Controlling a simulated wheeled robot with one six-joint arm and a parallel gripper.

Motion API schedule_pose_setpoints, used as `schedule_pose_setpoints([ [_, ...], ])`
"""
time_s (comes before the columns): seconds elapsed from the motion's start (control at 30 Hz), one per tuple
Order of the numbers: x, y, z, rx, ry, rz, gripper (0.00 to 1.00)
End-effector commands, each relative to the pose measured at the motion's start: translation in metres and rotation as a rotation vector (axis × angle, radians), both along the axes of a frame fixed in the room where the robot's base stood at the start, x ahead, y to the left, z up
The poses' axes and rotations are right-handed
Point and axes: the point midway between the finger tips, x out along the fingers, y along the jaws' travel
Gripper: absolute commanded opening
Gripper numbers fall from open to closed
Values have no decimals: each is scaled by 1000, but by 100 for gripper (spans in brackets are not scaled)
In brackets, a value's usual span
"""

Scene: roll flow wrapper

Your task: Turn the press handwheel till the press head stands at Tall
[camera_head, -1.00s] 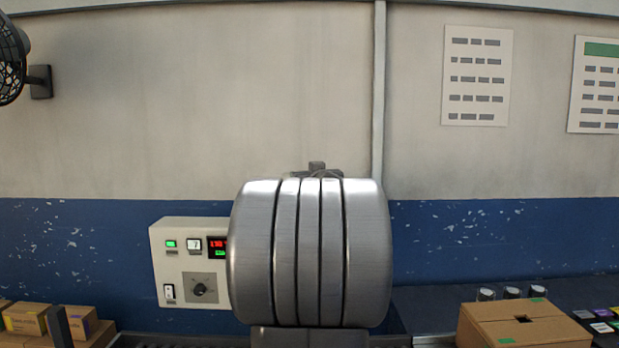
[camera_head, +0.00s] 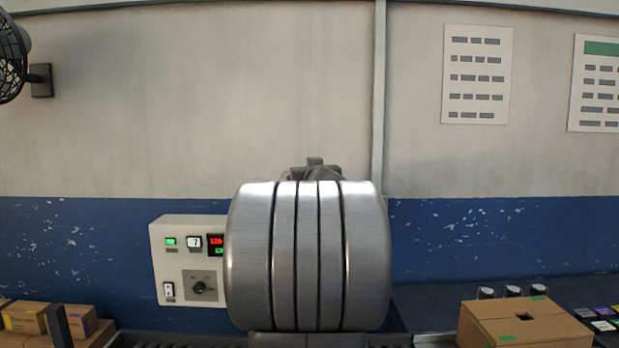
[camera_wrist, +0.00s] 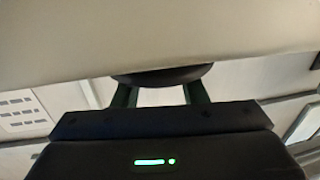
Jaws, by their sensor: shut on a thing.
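In the wrist view, my gripper (camera_wrist: 159,90) points up the picture with its two green fingers set apart. Between and just beyond the fingertips is a dark curved piece (camera_wrist: 163,75), which looks like part of the press handwheel. My gripper is shut on it. Only a short arc of it shows; the rest is hidden behind a broad pale surface (camera_wrist: 150,35). In the head view, a large ribbed grey metal body, apparently part of my arm, hides the gripper, handwheel and press head. The head's height mark cannot be read.
A control box (camera_head: 172,238) with lit displays and a knob stands left of centre. Cardboard boxes (camera_head: 25,318) sit at the lower left. An open-slotted carton (camera_head: 525,322) and several dark round-topped items (camera_head: 512,291) are at the lower right.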

Motion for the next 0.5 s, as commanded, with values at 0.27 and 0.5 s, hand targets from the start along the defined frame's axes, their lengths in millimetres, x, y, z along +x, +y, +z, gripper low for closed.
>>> schedule_pose_setpoints([
  [0.27, -1, 4, -5, 0, -9, -98, 16],
  [0.5, 0, 7, -7, 1, -8, -197, 16],
])
